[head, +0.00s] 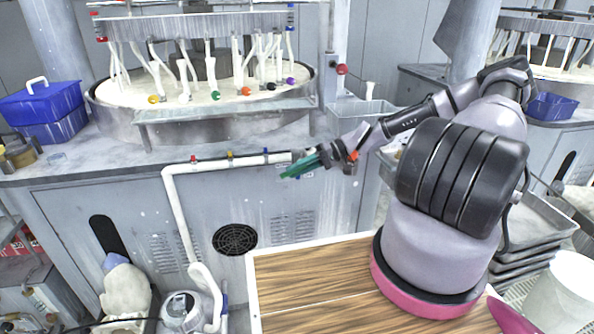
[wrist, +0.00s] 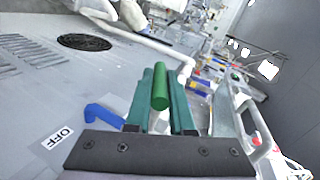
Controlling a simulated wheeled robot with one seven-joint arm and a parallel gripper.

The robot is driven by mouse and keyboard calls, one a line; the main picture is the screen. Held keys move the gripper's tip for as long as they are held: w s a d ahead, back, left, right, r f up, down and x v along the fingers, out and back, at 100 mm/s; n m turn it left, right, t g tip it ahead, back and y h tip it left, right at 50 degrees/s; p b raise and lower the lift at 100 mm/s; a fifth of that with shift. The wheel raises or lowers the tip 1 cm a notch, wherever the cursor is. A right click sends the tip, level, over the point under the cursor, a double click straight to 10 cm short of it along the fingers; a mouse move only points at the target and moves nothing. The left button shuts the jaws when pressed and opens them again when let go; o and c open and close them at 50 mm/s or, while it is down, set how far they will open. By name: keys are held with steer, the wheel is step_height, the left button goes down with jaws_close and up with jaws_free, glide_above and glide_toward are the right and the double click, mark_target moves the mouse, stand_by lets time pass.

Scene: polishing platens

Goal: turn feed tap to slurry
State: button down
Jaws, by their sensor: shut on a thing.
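My gripper (head: 299,166) reaches in from the right at the front of the bench, at the right end of a white pipe. In the wrist view my gripper (wrist: 163,105) has its two dark green fingers closed on a brighter green cylindrical handle (wrist: 160,87), which looks like the feed tap's handle. The tap's body is hidden behind the fingers and the dark gripper plate. A white OFF label (wrist: 58,138) is on the grey panel at lower left, near a blue angled piece (wrist: 103,115). A slurry mark cannot be read.
The white pipe (head: 215,164) carries small red, yellow and blue fittings along the bench front. Above stands a round polishing platen (head: 115,92) with hanging hoses. A blue box (head: 42,105) sits at left. A wooden-topped surface (head: 300,285) lies below my arm.

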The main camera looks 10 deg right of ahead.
steer(key=c, duration=0.8)
jaws_free()
steer(key=shift+d, duration=0.1)
steer(key=v, duration=1)
steer(key=shift+d+r, duration=0.1)
steer(key=shift+d, duration=0.15)
steer(key=shift+c, duration=0.2)
